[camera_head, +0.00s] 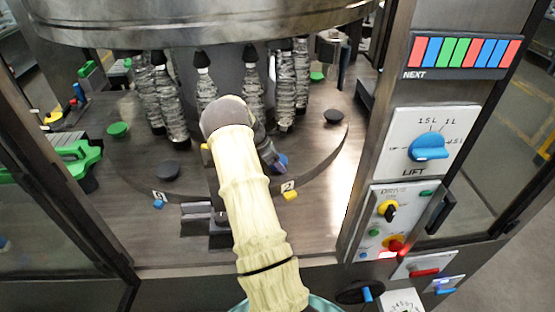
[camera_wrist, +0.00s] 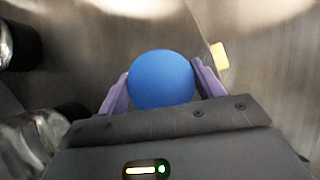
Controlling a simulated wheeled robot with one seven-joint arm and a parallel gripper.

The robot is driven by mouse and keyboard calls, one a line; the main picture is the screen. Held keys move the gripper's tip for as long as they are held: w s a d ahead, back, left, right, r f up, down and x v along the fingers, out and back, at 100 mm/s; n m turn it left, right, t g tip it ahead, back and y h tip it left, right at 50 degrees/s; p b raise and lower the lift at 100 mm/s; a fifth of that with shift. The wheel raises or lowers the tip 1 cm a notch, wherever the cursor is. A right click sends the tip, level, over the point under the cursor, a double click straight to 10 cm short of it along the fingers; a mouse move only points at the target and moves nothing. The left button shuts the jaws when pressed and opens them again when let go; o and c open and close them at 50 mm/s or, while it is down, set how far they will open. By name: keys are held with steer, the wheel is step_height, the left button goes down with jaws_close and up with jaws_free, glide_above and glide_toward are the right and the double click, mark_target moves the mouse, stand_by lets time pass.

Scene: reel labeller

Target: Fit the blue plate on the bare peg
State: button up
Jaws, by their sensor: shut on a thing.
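The blue plate (camera_wrist: 161,78) is a round disc held between the two purple fingers of my gripper (camera_wrist: 162,84) in the wrist view. In the head view my gripper (camera_head: 272,160) is low over the round turntable (camera_head: 225,180), and a small part of the blue plate (camera_head: 282,161) shows at its right side. The gripper is shut on the plate. I cannot make out a bare peg; my arm hides part of the turntable. Green and black round plates sit on it, including a green one (camera_head: 118,130) and a black one (camera_head: 167,170).
Several wrapped bottles (camera_head: 170,110) hang above the turntable under a large metal drum (camera_head: 200,20). Frame posts stand left and right of the opening. A control panel (camera_head: 393,222) is at the right. A yellow tab (camera_wrist: 219,55) lies beside the plate in the wrist view.

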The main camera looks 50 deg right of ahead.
steer(key=shift+w+f, duration=0.1)
steer(key=shift+w, duration=0.05)
steer(key=o, duration=0.8)
steer(key=shift+c, duration=0.2)
steer(key=o, duration=0.3)
steer(key=shift+a, duration=0.1)
steer(key=b+v, duration=0.5)
steer(key=v, duration=1.2)
steer(key=shift+r, duration=0.25)
